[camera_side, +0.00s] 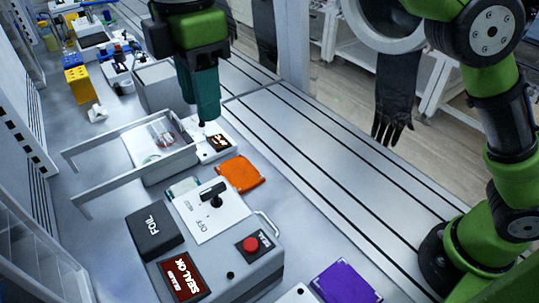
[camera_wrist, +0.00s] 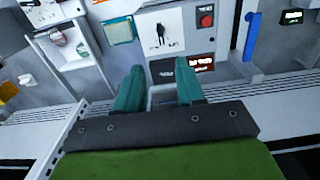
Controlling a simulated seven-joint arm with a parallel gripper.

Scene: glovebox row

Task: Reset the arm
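My green arm carries my gripper, which has teal fingers. In the wrist view, the two teal fingers of my gripper (camera_wrist: 158,82) stand apart with a clear gap. Nothing is seen held between them.
A sealer box (camera_side: 204,209) with a black lever and red button (camera_side: 250,244) stands in front, beside a black FOIL block (camera_side: 153,233). An orange pouch (camera_side: 241,173) and a purple pouch (camera_side: 345,283) lie flat. The slotted bench right of centre is clear.

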